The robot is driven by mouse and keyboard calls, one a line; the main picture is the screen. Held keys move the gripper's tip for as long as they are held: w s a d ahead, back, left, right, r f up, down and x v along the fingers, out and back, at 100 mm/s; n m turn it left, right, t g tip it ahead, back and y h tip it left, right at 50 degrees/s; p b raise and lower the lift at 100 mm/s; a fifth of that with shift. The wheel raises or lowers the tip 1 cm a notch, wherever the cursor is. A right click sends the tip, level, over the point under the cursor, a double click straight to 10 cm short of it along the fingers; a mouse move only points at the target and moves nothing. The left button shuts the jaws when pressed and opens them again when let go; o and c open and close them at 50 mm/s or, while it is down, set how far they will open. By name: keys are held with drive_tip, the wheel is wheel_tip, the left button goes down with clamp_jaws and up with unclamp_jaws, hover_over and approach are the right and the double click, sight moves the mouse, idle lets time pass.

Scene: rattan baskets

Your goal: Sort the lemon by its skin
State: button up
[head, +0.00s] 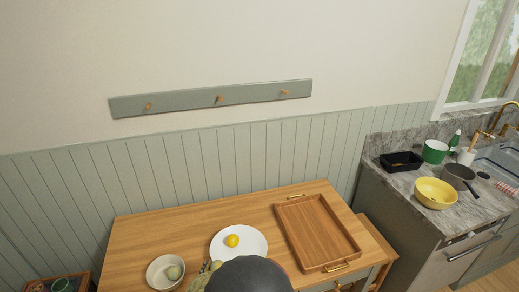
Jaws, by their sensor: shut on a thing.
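A yellow lemon (232,240) lies on a round white plate (255,246) on the wooden table (150,231). A pale bowl (154,279) to the left of the plate holds a pale green round thing (174,272), too small to name. A dark rounded part of my own arm fills the bottom middle and covers the front of the plate. My gripper's fingers do not show clearly. Small greenish and grey shapes (205,271) show just left of the dark part; I cannot tell what they are.
An empty wooden tray (316,233) with brass handles lies on the table's right. A counter (400,181) at the right holds a yellow bowl (436,192), a dark pan (458,176), a green pot (434,151) and a black dish (401,161). The table's left back is clear.

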drive_tip(key=a+p, duration=0.4)
drive_tip(key=a, duration=2.1)
drive_tip(key=shift+w+r, duration=0.3)
drive_tip(key=shift+w, duration=0.1)
drive_tip(key=shift+w, duration=0.2)
drive_tip(key=shift+w, duration=0.6)
drive_tip(key=shift+f+b, duration=0.7)
drive_tip(key=shift+f, duration=1.15)
drive_tip(key=shift+f+b, duration=0.95)
drive_tip(key=shift+f, duration=0.75)
drive_tip(key=o, duration=1.3)
drive_tip(key=shift+c, duration=0.2)
